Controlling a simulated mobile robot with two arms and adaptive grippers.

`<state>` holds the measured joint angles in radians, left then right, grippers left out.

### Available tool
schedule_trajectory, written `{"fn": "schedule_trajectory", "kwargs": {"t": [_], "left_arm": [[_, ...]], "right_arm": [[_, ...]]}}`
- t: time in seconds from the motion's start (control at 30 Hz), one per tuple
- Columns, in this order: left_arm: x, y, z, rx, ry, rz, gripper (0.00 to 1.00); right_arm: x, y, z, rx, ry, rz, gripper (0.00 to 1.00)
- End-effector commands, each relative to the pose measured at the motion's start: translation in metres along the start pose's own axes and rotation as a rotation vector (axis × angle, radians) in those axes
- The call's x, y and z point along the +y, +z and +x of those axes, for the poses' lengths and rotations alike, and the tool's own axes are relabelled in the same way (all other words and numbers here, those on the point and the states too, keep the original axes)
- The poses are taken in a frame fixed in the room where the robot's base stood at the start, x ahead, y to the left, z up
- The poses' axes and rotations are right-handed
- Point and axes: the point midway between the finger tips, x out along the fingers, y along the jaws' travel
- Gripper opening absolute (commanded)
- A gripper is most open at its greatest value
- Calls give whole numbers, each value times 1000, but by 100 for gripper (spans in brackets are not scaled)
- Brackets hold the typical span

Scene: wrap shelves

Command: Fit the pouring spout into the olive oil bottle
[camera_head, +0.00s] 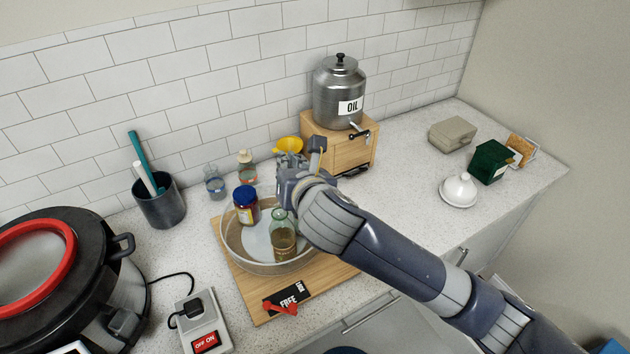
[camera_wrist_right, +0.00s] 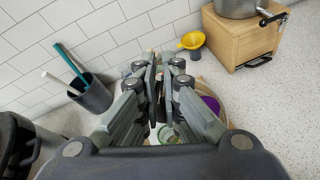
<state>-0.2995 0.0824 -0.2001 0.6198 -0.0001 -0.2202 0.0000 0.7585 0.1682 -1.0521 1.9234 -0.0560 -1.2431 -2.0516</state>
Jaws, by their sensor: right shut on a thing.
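The olive oil bottle (camera_head: 283,243), greenish glass with amber contents, stands upright in a clear round basin (camera_head: 233,256). Part of the bottle's green glass also shows below the fingers in the wrist view (camera_wrist_right: 166,134). My right gripper (camera_head: 291,163) is above and behind the bottle, apart from it, with its arm coming in from the lower right. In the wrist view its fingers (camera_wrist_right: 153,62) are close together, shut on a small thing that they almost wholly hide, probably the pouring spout. My left gripper is not in view.
A blue-lidded jar (camera_head: 245,205) shares the basin, which stands on a wooden board (camera_head: 342,275). Behind are small bottles (camera_head: 215,183), a yellow funnel (camera_head: 288,144) and a wooden box (camera_head: 360,148) under an oil canister (camera_head: 338,92).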

Motion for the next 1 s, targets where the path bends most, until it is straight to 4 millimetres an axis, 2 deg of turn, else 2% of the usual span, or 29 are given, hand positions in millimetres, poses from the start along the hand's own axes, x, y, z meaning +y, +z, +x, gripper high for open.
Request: {"fn": "schedule_trajectory", "kwargs": {"t": [0.03,0.2,0.67,1.0], "left_arm": [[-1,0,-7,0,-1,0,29],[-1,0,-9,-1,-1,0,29],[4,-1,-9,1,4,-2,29],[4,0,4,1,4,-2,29]], "right_arm": [[7,9,-3,4,19,-10,0],[16,15,-6,16,54,-22,0],[16,15,-7,16,47,-21,0],[10,-7,3,17,44,-19,0]]}}
